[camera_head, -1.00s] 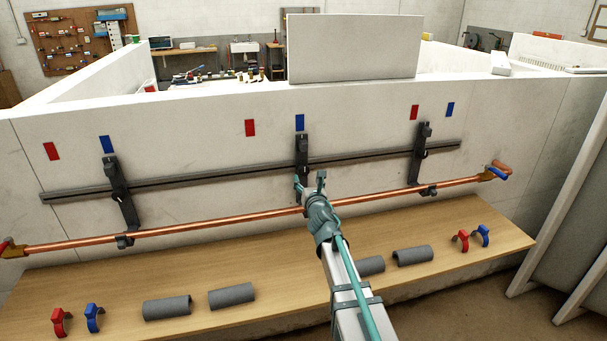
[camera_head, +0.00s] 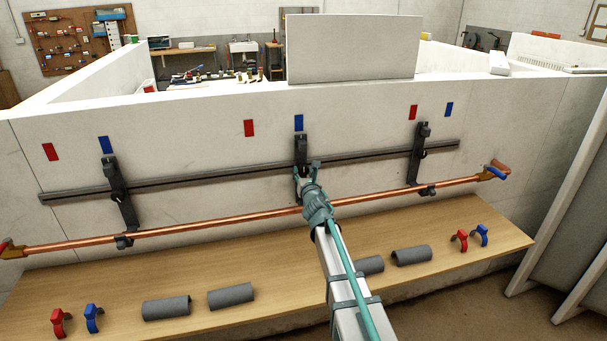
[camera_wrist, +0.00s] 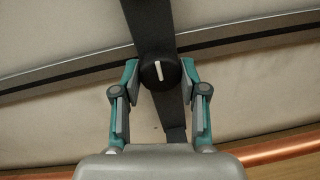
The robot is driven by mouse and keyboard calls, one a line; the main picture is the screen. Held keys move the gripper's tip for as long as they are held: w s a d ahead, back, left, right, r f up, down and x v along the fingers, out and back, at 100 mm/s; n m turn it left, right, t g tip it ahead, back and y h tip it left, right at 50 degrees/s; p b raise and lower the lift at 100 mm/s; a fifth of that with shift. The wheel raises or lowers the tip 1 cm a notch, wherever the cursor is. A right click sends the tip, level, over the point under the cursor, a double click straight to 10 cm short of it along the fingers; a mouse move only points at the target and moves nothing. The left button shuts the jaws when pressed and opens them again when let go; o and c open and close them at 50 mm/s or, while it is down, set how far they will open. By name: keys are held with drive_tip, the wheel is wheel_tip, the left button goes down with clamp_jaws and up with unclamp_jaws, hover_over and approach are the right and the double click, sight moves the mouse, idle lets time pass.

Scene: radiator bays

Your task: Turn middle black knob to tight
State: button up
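The middle black knob (camera_wrist: 159,74) is round with a white pointer line that stands nearly upright in the wrist view. It sits on the middle black bracket (camera_head: 301,150), which crosses the dark rail on the white wall. My gripper (camera_wrist: 159,84) is open, with one teal finger on the left and one on the right of the knob. The fingertips are level with the knob's sides, and a gap shows on the left; on the right they look very close. In the head view my gripper (camera_head: 308,170) covers the knob and the lower bracket.
A copper pipe (camera_head: 220,223) runs across the wall below the dark rail (camera_head: 220,177). Left (camera_head: 118,190) and right (camera_head: 418,150) black brackets stand apart. Grey pipe shells (camera_head: 231,296) and red and blue clips (camera_head: 92,318) lie on the wooden shelf (camera_head: 450,225).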

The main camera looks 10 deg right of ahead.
drive_tip(key=c, duration=0.4)
